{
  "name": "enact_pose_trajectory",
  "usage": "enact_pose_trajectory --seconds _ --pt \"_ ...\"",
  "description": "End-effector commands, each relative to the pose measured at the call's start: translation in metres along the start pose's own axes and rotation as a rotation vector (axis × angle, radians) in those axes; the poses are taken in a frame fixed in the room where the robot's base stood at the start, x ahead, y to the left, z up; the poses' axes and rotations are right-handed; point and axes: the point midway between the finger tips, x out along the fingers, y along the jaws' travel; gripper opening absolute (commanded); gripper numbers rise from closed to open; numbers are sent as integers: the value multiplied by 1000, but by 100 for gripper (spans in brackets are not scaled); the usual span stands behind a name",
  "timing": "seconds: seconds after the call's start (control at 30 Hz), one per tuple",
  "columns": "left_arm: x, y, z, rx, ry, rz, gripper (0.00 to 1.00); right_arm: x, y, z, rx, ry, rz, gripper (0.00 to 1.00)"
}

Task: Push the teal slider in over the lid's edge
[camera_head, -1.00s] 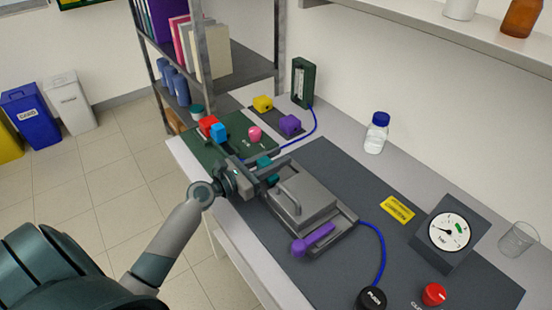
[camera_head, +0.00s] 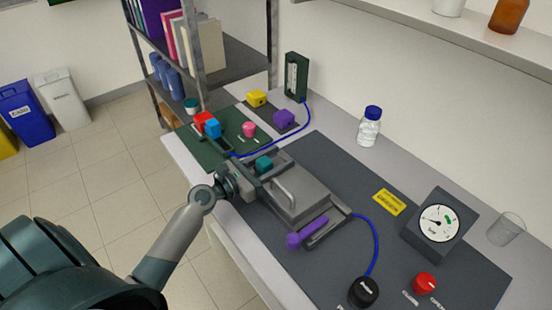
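The teal slider (camera_head: 264,164) sits at the far left end of the grey metal rig, next to the lid (camera_head: 304,199), which has a bar handle. A purple slider (camera_head: 308,232) lies at the rig's near right side, angled across the frame edge. My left gripper (camera_head: 246,187) is at the rig's left edge, close to the teal slider and on its near side. Its fingertips are small and hard to make out, so I cannot tell their opening or whether they touch the rig. My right gripper is not in view.
A green board (camera_head: 222,145) with red, blue and pink pieces lies behind the rig. A blue tube runs to a black knob (camera_head: 363,292). A gauge (camera_head: 437,223), a red knob (camera_head: 424,283) and a bottle (camera_head: 369,127) stand to the right. The dark mat (camera_head: 335,160) is clear behind the lid.

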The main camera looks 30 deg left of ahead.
Motion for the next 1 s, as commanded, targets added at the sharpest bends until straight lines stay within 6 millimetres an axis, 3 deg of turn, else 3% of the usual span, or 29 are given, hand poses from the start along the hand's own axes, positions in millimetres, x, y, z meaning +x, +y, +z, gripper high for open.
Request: enact_pose_trajectory --seconds 0.37,0.57,0.77,1.0 --pt "-1 1 0 1 -1 1 48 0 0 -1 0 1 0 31" --pt "-12 1 -1 1 1 2 48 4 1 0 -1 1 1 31" --pt "-38 1 -3 2 1 1 48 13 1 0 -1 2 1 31" --pt "-82 0 -4 1 2 1 48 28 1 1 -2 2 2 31"
